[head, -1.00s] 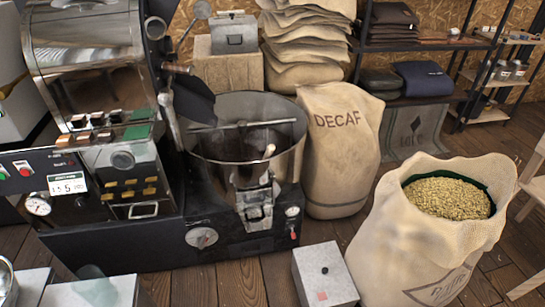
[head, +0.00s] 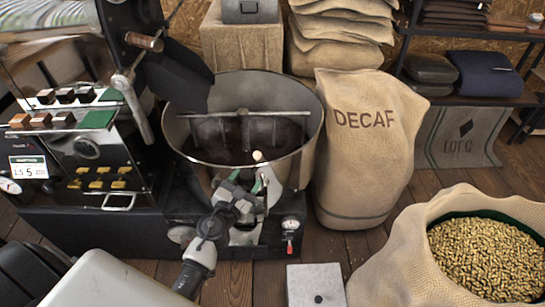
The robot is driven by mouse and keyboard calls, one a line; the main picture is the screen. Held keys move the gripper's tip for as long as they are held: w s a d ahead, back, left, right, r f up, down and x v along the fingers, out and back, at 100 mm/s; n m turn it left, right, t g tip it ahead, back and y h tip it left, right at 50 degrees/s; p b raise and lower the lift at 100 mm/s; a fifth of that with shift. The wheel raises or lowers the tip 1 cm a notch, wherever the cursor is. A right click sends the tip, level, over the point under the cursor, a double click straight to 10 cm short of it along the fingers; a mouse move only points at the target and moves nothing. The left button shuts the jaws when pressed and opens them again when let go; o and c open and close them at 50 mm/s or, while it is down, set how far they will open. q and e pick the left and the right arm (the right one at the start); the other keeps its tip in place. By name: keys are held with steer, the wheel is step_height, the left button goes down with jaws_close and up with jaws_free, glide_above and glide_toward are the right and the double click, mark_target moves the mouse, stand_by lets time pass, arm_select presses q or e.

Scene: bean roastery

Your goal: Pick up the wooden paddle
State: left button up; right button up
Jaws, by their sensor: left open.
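I cannot make out a wooden paddle for certain. A small pale round-ended knob (head: 257,156) shows at the front rim of the round metal cooling bin (head: 184,128); whether it belongs to a paddle I cannot tell. My left gripper (head: 249,180) is open in front of the bin, with its fingertips pointing up near this knob. It appears empty and hides part of the bin's front chute. The bin has a stirring bar across it and a dark inside. My right gripper is not in view.
The roaster's control panel (head: 90,148) stands left of the bin. A DECAF sack (head: 365,160) stands close on its right. An open sack (head: 400,255) of beans is at the lower right. A grey box (head: 315,283) sits on the floor between.

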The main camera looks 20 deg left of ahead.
mark_target(259, 157)
arm_select(q)
steer(key=w, duration=0.5)
steer(key=w+r+p, duration=0.1)
steer(key=w, duration=0.2)
steer(key=shift+w+a, duration=0.15)
steer(key=shift+w, duration=0.3)
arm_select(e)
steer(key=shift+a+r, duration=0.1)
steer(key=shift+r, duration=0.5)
arm_select(q)
steer(key=shift+c, duration=0.5)
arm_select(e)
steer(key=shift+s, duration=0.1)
arm_select(q)
steer(key=c, duration=0.9)
step_height(259, 157, up, 10)
steer(key=p, duration=0.9)
steer(key=shift+r+p, duration=0.1)
steer(key=shift+p, duration=0.25)
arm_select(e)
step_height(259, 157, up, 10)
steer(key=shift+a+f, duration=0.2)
